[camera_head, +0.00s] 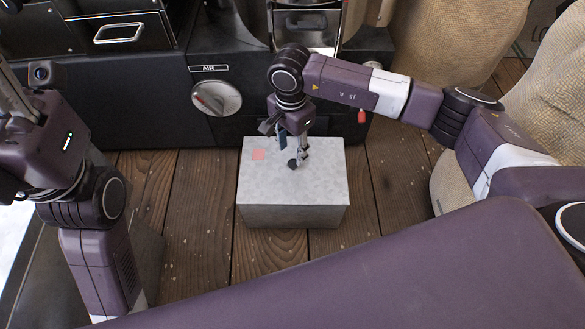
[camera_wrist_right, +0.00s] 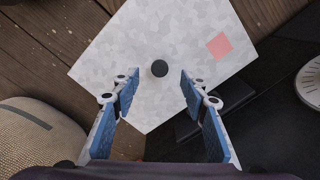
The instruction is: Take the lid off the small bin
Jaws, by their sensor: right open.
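The small bin (camera_head: 292,217) is a grey, mottled metal box on the plank floor. Its flat lid (camera_head: 320,185) is on it and has a dark round knob (camera_head: 292,164) and a pinkish-red square. In the right wrist view the lid (camera_wrist_right: 110,65) fills the middle, with the knob (camera_wrist_right: 160,68) between the finger lines, just past the tips. My right gripper (camera_head: 294,149) is open above the lid; its blue-padded fingers (camera_wrist_right: 159,82) are apart, with nothing between them. My left gripper is at the far left, mostly cut off by the picture edge.
A dark machine with an AIR dial (camera_head: 216,98) stands close behind the bin. Burlap sacks (camera_head: 450,45) are at the right. The plank floor (camera_head: 200,220) is clear left of the bin.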

